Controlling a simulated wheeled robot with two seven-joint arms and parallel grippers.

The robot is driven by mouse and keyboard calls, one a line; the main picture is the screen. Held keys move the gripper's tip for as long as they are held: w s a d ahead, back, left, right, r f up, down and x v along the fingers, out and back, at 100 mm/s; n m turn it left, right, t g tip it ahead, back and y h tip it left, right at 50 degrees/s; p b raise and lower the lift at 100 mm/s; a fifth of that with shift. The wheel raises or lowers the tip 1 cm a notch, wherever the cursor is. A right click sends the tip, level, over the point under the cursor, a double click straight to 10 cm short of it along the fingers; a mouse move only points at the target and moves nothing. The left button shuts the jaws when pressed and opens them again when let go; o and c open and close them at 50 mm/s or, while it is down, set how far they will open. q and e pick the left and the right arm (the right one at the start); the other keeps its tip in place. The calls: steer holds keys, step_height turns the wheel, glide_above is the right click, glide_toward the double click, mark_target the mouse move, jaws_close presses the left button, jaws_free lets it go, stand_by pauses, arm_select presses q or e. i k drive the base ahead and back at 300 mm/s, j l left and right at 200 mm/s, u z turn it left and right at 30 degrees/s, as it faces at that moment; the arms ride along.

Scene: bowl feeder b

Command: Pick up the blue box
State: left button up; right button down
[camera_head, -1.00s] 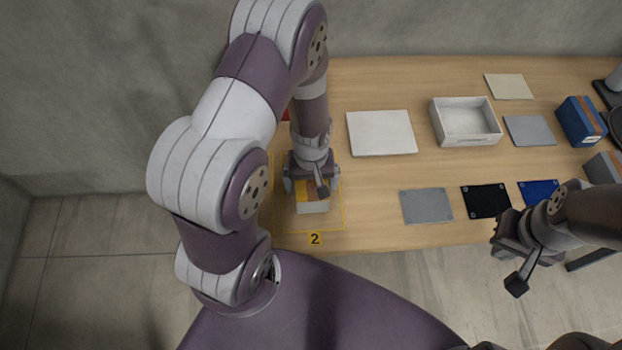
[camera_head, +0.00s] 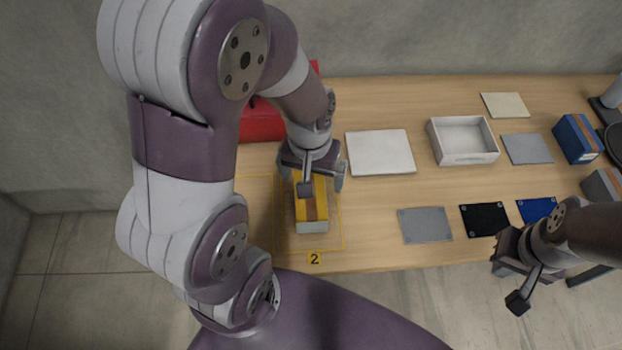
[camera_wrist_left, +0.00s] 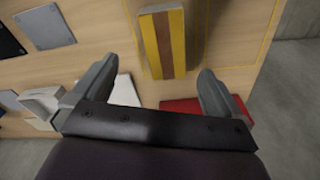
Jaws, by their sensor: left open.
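The blue box (camera_head: 577,138), with an orange-brown stripe, stands on the table at the far right of the head view. It is out of the left wrist view. My left gripper (camera_head: 312,178) is far to its left, open and empty, above the back end of a yellow box (camera_head: 311,212). In the left wrist view its spread fingers (camera_wrist_left: 155,75) show with the yellow box (camera_wrist_left: 163,42) beyond them. My right gripper (camera_head: 507,252) hangs off the table's front edge, nearer the blue box; its jaws are too unclear to read.
A red container (camera_head: 262,122) stands partly behind my left arm. A white panel (camera_head: 380,153), an open white tray (camera_head: 463,158) and flat grey (camera_head: 425,225), black (camera_head: 485,210) and blue (camera_head: 537,208) plates lie between. A grey box (camera_head: 602,186) sits in front of the blue box.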

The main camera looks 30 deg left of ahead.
mark_target(579, 143)
steer(key=i+l, duration=0.2)
steer(key=l, duration=0.2)
steer(key=i+l, duration=0.15)
steer(key=l, duration=0.25)
steer(key=i+l, duration=0.2)
steer(key=l, duration=0.25)
steer(key=i+l, duration=0.2)
steer(key=l, duration=0.2)
steer(key=i+l, duration=0.15)
steer(key=l, duration=0.25)
steer(key=i+l, duration=0.2)
steer(key=l, duration=0.2)
steer(key=i+l, duration=0.15)
steer(key=l, duration=0.25)
steer(key=i+l, duration=0.2)
steer(key=l, duration=0.2)
